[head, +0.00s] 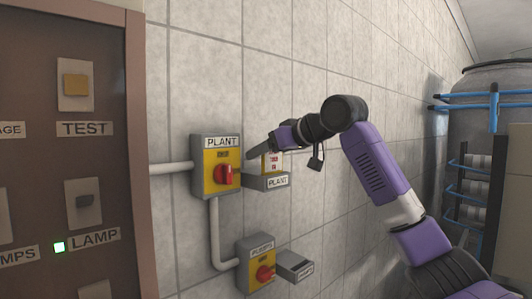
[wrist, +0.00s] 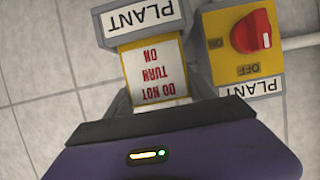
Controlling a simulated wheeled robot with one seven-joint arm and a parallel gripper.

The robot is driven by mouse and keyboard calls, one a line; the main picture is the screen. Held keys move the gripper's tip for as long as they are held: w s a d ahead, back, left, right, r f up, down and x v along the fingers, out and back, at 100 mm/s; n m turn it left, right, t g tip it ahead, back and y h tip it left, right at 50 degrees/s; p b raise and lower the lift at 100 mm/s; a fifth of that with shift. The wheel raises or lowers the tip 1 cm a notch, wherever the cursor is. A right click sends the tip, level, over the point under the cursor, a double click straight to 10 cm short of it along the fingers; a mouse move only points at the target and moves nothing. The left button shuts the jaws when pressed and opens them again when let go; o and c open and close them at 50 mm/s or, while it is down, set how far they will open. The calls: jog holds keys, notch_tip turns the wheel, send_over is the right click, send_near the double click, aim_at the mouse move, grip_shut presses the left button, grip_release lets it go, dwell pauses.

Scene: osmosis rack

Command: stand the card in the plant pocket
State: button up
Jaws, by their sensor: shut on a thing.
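The card (wrist: 155,73), yellow-edged and white with red "DO NOT TURN ON" lettering, shows upside down in the wrist view. One end is at the grey plant pocket (wrist: 143,18), labelled PLANT; how deep it sits in the pocket I cannot tell. In the head view the card (head: 271,162) stands upright above the plant pocket (head: 267,182), partly hidden by my gripper. My gripper (head: 266,149) is shut on the card's upper end. Its fingers are mostly hidden in the wrist view.
The yellow PLANT switch box (head: 217,167) with a red knob is just left of the pocket. A second switch (head: 257,265) and grey pocket (head: 294,265) are below. A brown panel (head: 132,120) stands at left. The tiled wall to the right is clear.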

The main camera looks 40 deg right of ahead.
jog(key=shift+f, duration=0.15)
jog(key=o, duration=1.4)
jog(key=shift+r, duration=0.2)
jog(key=b+v, duration=0.3)
jog(key=v, duration=0.9)
